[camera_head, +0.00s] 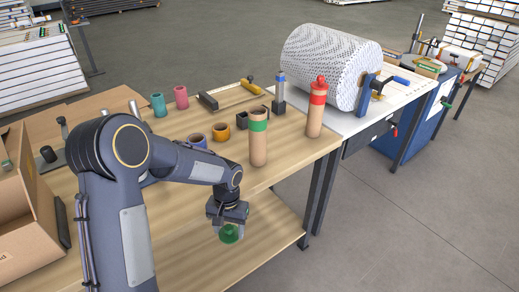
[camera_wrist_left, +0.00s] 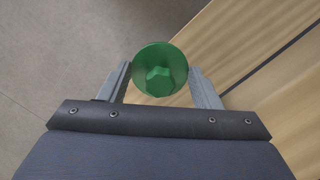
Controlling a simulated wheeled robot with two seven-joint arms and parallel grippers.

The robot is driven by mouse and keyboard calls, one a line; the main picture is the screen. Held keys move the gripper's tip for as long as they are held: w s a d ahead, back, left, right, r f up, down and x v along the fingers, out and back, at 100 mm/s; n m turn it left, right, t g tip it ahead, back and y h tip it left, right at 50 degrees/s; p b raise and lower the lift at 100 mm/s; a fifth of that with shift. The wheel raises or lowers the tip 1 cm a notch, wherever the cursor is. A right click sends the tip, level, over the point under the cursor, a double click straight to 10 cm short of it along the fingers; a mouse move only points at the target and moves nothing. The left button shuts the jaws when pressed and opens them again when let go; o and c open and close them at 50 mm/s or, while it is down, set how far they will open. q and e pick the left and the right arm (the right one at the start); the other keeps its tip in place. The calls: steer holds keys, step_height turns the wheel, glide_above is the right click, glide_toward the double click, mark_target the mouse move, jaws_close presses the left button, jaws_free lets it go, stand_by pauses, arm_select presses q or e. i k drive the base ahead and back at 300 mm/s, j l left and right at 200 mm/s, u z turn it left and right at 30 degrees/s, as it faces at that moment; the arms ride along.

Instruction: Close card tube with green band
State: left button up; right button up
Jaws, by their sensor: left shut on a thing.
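The card tube with green band (camera_head: 258,141) stands upright on the wooden table, and its top end looks open. My left gripper (camera_head: 229,228) is shut on a green cap (camera_head: 230,235). The gripper points down, in front of the tube and beyond the table's front edge in the picture. In the left wrist view the green cap (camera_wrist_left: 160,70) is round with a faceted knob and sits between the two fingers (camera_wrist_left: 162,84). The tube does not show in the wrist view. My right gripper is not in view.
A card tube with red band and red cap (camera_head: 316,107) stands to the right. Blue (camera_head: 197,141) and orange (camera_head: 221,132) rings lie left of the green-banded tube. A white patterned roll (camera_head: 325,62) is behind. A cardboard box (camera_head: 25,215) is at the left.

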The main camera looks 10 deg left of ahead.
mark_target(257, 124)
steer(key=i+l+z, duration=0.15)
steer(key=z, duration=0.3)
steer(key=i+l+z, duration=0.25)
steer(key=z, duration=0.15)
steer(key=u, duration=0.5)
steer(key=l+u, duration=0.2)
steer(key=u, duration=0.25)
steer(key=i+l+u, duration=0.1)
steer(key=u, duration=0.4)
steer(key=l+u, duration=0.1)
steer(key=u, duration=0.35)
